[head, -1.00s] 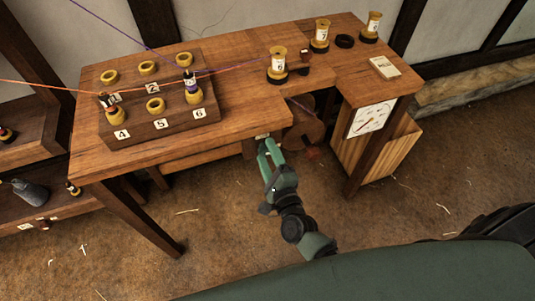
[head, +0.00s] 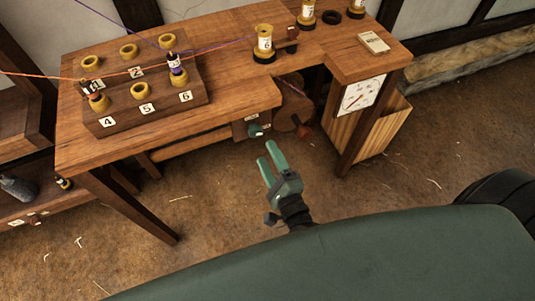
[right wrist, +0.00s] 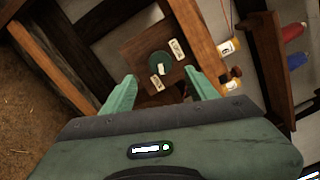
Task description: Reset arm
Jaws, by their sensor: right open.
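My right gripper (head: 267,151) is green and stands open and empty in front of the wooden table, over the floor. In the right wrist view its two fingers (right wrist: 160,78) are spread wide with nothing held between them. A round dark green knob (head: 255,130) on a small wooden box under the table's front edge lies just beyond the fingertips, apart from them. The knob also shows between the fingers in the right wrist view (right wrist: 158,64), with small white labels around it. My left gripper is not in view.
The table (head: 225,95) carries a numbered peg block (head: 150,110) with yellow rings and taut orange and purple threads. A dial (head: 362,95) and a wooden bin (head: 385,125) are at the right.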

